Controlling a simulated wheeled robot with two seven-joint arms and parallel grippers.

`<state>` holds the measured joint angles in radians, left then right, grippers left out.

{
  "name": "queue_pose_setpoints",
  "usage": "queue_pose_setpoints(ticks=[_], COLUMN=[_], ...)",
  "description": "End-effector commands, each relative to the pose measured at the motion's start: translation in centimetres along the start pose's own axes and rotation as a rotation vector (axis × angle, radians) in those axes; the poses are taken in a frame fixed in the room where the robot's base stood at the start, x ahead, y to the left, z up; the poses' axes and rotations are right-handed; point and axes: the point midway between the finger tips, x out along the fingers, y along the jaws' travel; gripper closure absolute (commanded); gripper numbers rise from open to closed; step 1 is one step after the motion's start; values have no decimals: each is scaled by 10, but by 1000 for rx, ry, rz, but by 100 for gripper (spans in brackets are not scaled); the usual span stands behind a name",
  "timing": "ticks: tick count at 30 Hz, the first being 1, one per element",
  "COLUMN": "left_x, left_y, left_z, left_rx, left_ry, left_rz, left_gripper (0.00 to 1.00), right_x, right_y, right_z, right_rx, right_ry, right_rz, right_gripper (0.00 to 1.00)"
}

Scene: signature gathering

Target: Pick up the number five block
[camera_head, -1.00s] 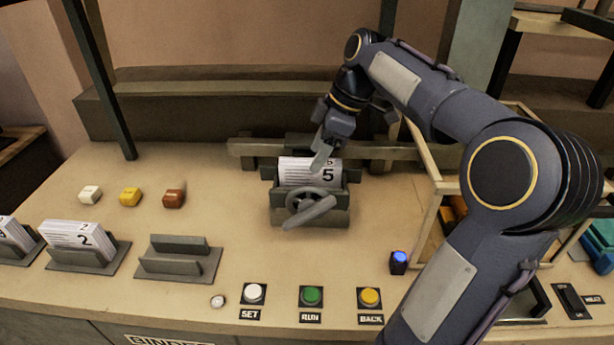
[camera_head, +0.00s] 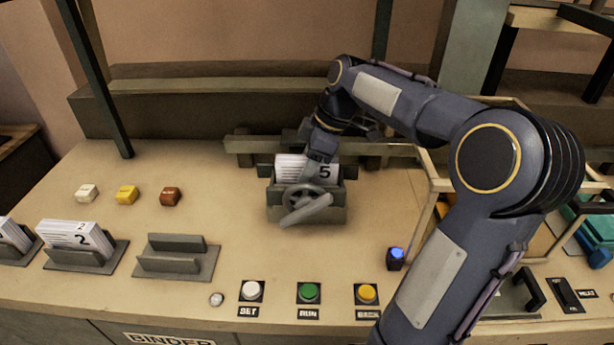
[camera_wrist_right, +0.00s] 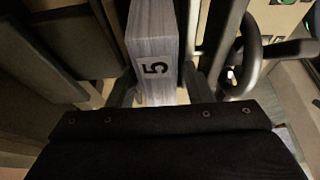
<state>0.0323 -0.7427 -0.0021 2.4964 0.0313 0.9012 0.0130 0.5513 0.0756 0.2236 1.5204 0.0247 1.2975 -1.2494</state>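The number five block (camera_head: 294,167), a white stack of sheets marked "5", stands in the grey clamp (camera_head: 283,213) with a handwheel in front. My right gripper (camera_head: 318,160) is over the right part of the block, and its wrist hides some of it. In the right wrist view the block (camera_wrist_right: 157,68) runs between the two fingers (camera_wrist_right: 158,96), with a finger on each side. The fingers look spread around it; any contact is hard to see. My left gripper is not in view.
The number two block (camera_head: 75,236) stands in a holder at left, beside an empty holder (camera_head: 178,262). White, yellow and brown small blocks lie behind. SET, RUN and BACK buttons (camera_head: 309,292) line the front. A framed rack (camera_head: 432,200) stands at right.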

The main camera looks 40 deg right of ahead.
Motion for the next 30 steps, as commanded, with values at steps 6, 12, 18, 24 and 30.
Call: queue_pose_setpoints(ticks=[6, 12, 18, 24, 30], left_x=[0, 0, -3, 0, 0], left_y=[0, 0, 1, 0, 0], left_z=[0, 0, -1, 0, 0], left_rx=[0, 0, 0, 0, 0], left_ry=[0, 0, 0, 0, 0], left_rz=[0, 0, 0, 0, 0], left_gripper=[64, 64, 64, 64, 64], right_x=[0, 0, -4, -28, -67], right_y=[0, 0, 0, 1, 1], right_z=[0, 0, -1, -12, -29], right_rx=[0, 0, 0, -2, -3], right_ry=[0, 0, 0, 3, 3], right_rz=[-1, 0, 1, 5, 5], right_gripper=[84, 100, 100, 100, 100])
